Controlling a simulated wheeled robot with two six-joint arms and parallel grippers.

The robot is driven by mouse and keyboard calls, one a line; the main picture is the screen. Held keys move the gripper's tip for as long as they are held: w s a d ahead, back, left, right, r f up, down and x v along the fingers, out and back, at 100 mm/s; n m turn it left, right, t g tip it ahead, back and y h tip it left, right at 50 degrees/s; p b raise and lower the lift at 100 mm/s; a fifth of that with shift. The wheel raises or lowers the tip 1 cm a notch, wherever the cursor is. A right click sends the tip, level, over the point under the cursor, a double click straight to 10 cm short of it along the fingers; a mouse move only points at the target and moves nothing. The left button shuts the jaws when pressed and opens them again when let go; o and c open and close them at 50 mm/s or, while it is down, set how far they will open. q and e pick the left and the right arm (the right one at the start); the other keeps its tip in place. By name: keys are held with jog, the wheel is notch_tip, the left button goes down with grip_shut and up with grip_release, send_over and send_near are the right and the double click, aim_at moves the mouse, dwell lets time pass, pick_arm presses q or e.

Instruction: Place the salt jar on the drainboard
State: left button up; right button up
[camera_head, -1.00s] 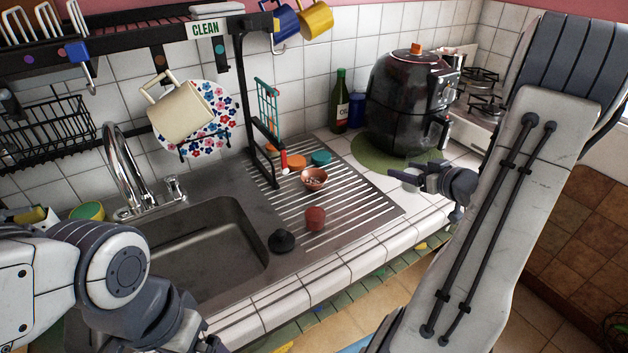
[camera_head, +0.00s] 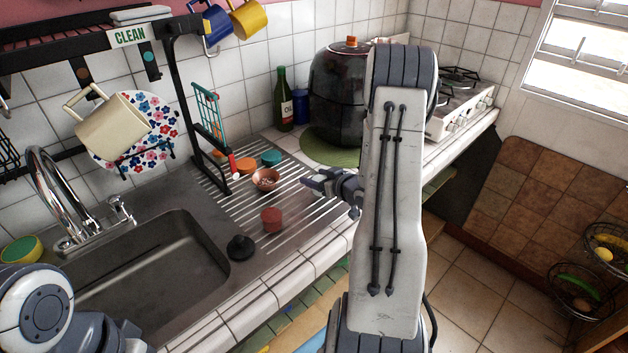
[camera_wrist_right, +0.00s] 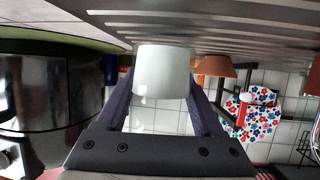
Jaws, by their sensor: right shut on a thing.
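My right gripper (camera_head: 314,184) hangs over the right edge of the ribbed steel drainboard (camera_head: 222,200). In the right wrist view the gripper (camera_wrist_right: 162,85) is shut on a white cylindrical jar (camera_wrist_right: 162,72), which I take for the salt jar. The jar sits between both fingers, close to the drainboard (camera_wrist_right: 250,30), which fills the top of that upside-down view; whether they touch, I cannot tell. In the head view the jar cannot be made out. My left arm shows at the lower left, its gripper out of frame.
On the drainboard stand a copper bowl (camera_head: 265,180), a red pot (camera_head: 271,219), an orange piece (camera_head: 246,165) and a teal piece (camera_head: 270,158). A black stopper (camera_head: 240,248) lies by the sink (camera_head: 150,270). A black air fryer (camera_head: 338,95) stands behind my right arm. The drainboard's right part looks clear.

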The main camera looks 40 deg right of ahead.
jog(key=shift+f, duration=0.45)
jog(key=shift+f, duration=0.1)
jog(key=o, duration=1.5)
jog(key=shift+s+r, duration=0.2)
jog(key=b+v, duration=0.1)
jog(key=v, duration=0.9)
jog(key=shift+s+r, duration=0.1)
jog(key=shift+s, duration=0.2)
jog(key=shift+s+a+r, duration=0.15)
jog(key=shift+s+r, duration=0.05)
jog(key=shift+s, duration=0.2)
